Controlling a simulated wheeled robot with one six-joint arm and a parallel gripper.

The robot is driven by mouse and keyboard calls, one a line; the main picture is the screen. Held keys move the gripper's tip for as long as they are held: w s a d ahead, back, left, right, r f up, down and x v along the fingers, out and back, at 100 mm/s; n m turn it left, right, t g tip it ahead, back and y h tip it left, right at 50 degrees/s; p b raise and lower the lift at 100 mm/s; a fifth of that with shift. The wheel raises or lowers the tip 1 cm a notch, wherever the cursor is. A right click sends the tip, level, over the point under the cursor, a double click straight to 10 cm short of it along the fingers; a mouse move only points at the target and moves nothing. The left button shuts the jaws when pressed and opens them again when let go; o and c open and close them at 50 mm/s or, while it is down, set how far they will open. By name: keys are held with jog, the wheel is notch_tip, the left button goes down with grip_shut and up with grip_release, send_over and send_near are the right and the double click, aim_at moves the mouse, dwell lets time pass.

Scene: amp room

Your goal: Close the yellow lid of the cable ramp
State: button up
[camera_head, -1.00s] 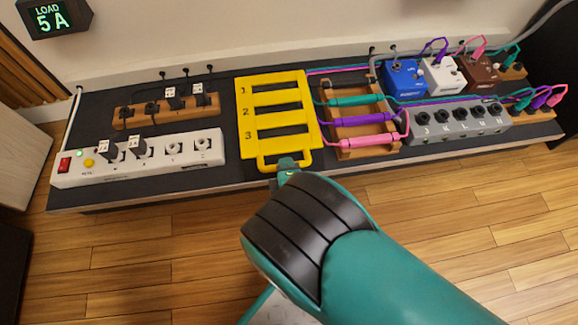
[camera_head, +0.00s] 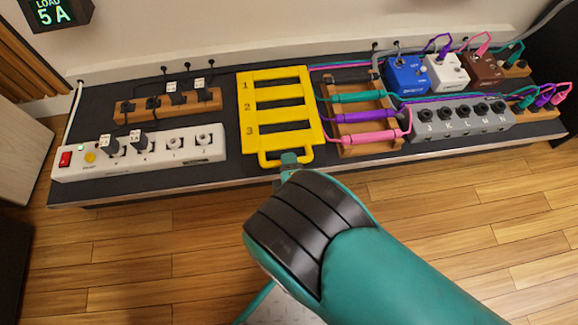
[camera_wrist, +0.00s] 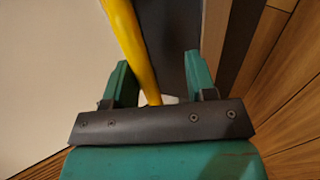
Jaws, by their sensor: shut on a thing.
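The yellow lid (camera_head: 243,110) is a slotted frame marked 1, 2 and 3, on the dark board left of the wooden rack. A yellow loop handle (camera_head: 264,158) sticks out at its front edge. My gripper (camera_head: 289,159) is at the right side of this handle, shut on it. In the wrist view, the yellow handle bar (camera_wrist: 130,45) runs between the two green fingers of my gripper (camera_wrist: 158,62). My arm hides part of the area in front of the board. How far the lid is tilted is hard to tell.
Right of the lid is a wooden rack (camera_head: 377,147) with teal, purple and pink cables. Left are a white power strip (camera_head: 190,150) and a wooden strip of plugs (camera_head: 208,101). Pedals, including a blue one (camera_head: 405,77), and a grey socket box (camera_head: 430,127) stand farther right. The wood floor in front is clear.

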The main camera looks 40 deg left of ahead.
jog(key=p+v, duration=0.4)
jog(key=v, duration=0.3)
jog(key=shift+s+d, duration=0.15)
jog(key=shift+d, duration=0.05)
jog(key=shift+r, duration=0.15)
